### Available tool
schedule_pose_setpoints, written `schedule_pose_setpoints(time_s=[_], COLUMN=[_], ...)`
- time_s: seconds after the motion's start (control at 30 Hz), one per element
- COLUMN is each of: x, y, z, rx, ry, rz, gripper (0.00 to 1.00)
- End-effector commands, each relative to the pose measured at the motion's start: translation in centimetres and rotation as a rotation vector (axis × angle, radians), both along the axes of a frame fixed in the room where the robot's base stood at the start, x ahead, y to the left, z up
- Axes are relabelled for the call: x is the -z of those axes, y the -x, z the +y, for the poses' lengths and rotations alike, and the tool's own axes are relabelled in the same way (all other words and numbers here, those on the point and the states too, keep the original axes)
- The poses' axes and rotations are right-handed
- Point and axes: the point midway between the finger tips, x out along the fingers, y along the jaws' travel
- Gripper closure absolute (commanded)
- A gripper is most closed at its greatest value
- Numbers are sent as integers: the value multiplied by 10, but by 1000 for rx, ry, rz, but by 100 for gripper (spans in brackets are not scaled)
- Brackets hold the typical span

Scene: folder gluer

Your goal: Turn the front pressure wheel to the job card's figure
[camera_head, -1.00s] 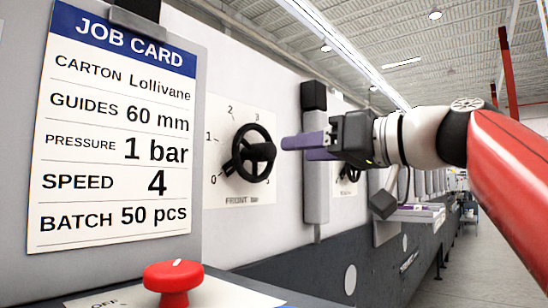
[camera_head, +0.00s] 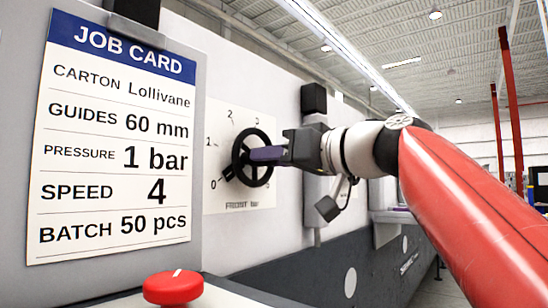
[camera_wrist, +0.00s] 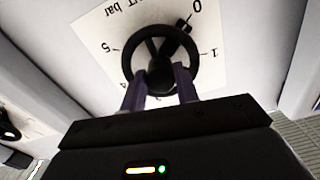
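The job card (camera_head: 115,140) at left reads pressure 1 bar. The front pressure wheel (camera_head: 239,164) is black, on a white dial plate (camera_head: 222,132) marked "FRONT bar". Its pointer knob (camera_wrist: 183,25) lies at 0 in the wrist view. My gripper (camera_head: 258,155) is at the wheel, its purple fingers in front of the hub and hiding part of it. In the wrist view my gripper (camera_wrist: 160,75) has its fingers apart, one on each side of the wheel's hub (camera_wrist: 160,73). A gap shows beside the hub; I see no firm grip.
A red knob (camera_head: 173,287) stands on the panel at the lower left. A grey upright with a black top block (camera_head: 313,98) stands right of the dial, behind my gripper. Open hall floor lies at the right.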

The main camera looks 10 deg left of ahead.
Motion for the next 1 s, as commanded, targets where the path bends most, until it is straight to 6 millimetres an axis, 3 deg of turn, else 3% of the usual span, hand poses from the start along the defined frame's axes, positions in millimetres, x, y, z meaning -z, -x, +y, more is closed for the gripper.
schedule_pose_setpoints(time_s=[0.03,0.17,0.57,1.0], x=[0,0,-1,-2], y=[0,0,1,1], z=[0,0,0,0], rx=[0,0,0,1], ry=[0,0,-43,-225], rz=[0,0,74,386], gripper=[76,92,92,92])
